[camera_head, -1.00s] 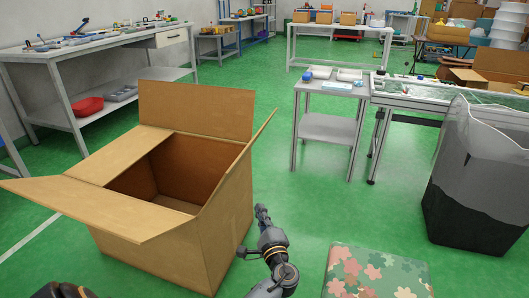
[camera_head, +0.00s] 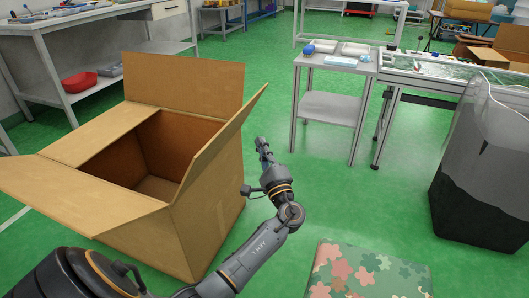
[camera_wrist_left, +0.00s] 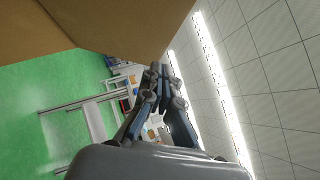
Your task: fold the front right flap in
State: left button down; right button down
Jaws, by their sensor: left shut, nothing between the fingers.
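A large open cardboard box (camera_head: 215,205) stands on the green floor, left of centre. Its front right flap (camera_head: 232,132) stands up, leaning slightly outward. Its back flap (camera_head: 185,80) is upright. The front left flap (camera_head: 80,200) spreads outward to the left, and the left-hand flap (camera_head: 98,137) lies nearly level. My left gripper (camera_head: 262,145) is outside the box, right of the front right flap, apparently not touching it. In the left wrist view, the gripper (camera_wrist_left: 163,88) is shut and empty, with cardboard (camera_wrist_left: 110,25) above. My right gripper is not in view.
A floral-patterned block (camera_head: 370,272) stands at bottom right. A grey-and-black bin (camera_head: 480,185) is at far right. A small table (camera_head: 330,105) stands behind my gripper, and a workbench (camera_head: 65,60) at back left. Green floor between is clear.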

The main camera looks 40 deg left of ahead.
aim_at(241, 113)
pick_arm(q)
jog(key=shift+w+a+r+b, duration=0.2)
jog(key=shift+a+r, duration=0.4)
jog(key=shift+a, duration=0.65)
jog(key=shift+w+a+r+b, duration=0.1)
jog(key=shift+w+a+r, duration=0.4)
jog(key=shift+a, duration=0.75)
jog(key=shift+w+a+r+b, duration=0.15)
jog(key=shift+a+r, duration=0.6)
jog(key=shift+a, duration=0.5)
jog(key=shift+r, duration=0.1)
